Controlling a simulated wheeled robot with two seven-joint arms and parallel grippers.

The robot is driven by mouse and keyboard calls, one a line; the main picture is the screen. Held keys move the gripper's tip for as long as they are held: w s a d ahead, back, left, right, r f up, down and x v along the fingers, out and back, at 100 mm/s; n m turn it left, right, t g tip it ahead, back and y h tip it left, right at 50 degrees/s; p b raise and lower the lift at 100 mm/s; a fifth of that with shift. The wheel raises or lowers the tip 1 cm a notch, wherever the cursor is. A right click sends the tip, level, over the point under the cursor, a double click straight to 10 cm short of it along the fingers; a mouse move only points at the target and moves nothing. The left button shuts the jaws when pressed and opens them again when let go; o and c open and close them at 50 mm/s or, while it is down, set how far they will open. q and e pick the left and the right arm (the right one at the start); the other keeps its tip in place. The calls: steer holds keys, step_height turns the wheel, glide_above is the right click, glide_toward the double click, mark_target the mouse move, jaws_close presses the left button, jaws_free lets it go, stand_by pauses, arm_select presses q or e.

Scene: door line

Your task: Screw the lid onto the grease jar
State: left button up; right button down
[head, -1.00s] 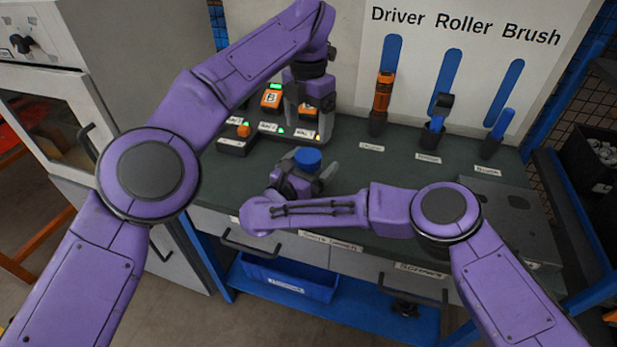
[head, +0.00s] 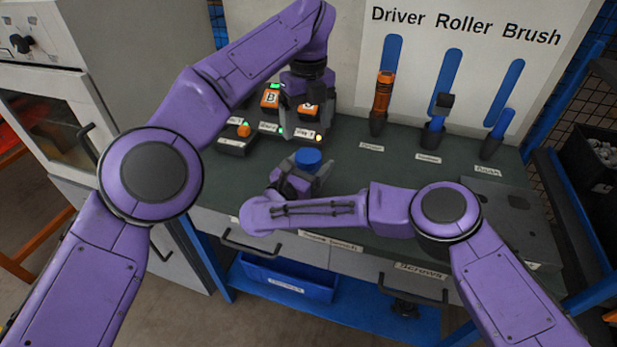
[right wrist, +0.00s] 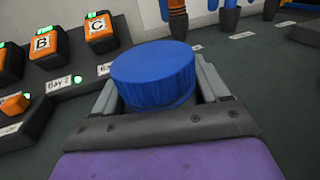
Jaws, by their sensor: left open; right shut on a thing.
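A round blue cap, which looks like the grease jar's lid (head: 307,156), is between the fingers of my right gripper (head: 309,173) near the bench's front. In the right wrist view the blue lid (right wrist: 153,72) stands upright, with a narrower blue part below it. My right gripper is shut on this jar, one grey finger on each side. The jar's lower body is hidden by the gripper, and I cannot tell how tight the lid is. My left gripper (head: 308,112) is open and empty, pointing down, behind and above the lid.
Orange battery-like blocks (head: 270,98) sit in chargers with green lights behind the left gripper. An orange-handled driver (head: 383,92), a roller (head: 439,112) and a brush (head: 500,124) stand in holders at the back. The bench (head: 390,190) is clear in its middle right.

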mark_target(308, 155)
arm_select(q)
steer(key=n, duration=0.9)
steer(key=shift+n, duration=0.3)
steer(key=n, duration=0.5)
steer(key=shift+d+f, duration=0.1)
steer(key=n, duration=0.3)
steer(key=shift+f, duration=0.1)
step_height(308, 155, down, 8)
steer(key=shift+r, duration=0.1)
